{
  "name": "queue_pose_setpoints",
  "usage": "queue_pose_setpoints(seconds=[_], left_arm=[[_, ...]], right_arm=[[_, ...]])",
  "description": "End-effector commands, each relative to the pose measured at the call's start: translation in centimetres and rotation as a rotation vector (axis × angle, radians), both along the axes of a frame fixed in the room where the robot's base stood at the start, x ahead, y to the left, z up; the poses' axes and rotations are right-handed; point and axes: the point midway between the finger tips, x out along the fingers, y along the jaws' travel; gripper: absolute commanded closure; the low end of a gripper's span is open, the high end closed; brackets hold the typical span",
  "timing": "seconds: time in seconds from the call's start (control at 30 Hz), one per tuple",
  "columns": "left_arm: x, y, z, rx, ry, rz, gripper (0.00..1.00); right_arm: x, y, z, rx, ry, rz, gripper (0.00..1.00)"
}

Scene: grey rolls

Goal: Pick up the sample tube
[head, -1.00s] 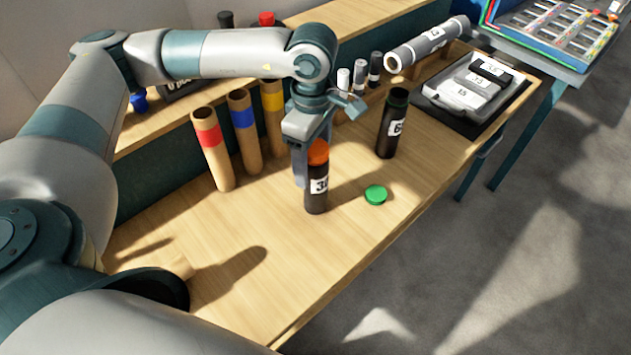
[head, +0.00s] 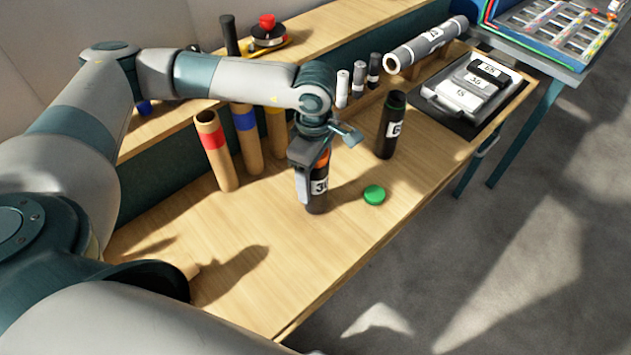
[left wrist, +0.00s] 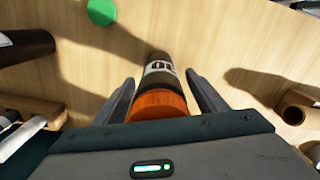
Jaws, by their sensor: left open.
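The task's sample tube is not named by colour. A black tube with an orange cap and a white number label (head: 319,187) stands upright on the table under my left gripper (head: 308,196). In the left wrist view, its orange cap (left wrist: 158,105) lies between the two open fingers of my left gripper (left wrist: 166,95), with a gap on each side. In the head view the gripper hides part of the cap and tube. Another black tube (head: 391,125) with a green rim and a white label stands to the right. My right gripper is not in view.
A green cap (head: 374,194) lies on the table (head: 250,290) just right of the orange-capped tube. Cardboard tubes with red (head: 214,150), blue (head: 245,140) and yellow bands stand behind left. A black tray (head: 462,127) holds numbered pieces at the back right. The front of the table is mostly clear.

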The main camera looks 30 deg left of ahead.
Motion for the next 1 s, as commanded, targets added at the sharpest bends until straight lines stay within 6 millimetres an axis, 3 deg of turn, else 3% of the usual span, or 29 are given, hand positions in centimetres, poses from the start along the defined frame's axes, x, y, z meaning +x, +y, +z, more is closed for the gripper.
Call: queue_pose_setpoints(seconds=[0.4, 0.6, 1.0], left_arm=[[-0.01, 0.0, 0.0, 0.0, 0.0, 0.0, 0.37], [-0.01, 0.0, 0.0, 0.0, 0.0, 0.0, 0.81], [0.02, -0.01, 0.22, 0.0, -0.001, 0.0, 0.81]], right_arm=[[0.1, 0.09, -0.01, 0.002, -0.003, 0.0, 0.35], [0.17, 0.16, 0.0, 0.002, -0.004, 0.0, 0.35], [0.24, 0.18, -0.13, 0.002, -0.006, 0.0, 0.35]])
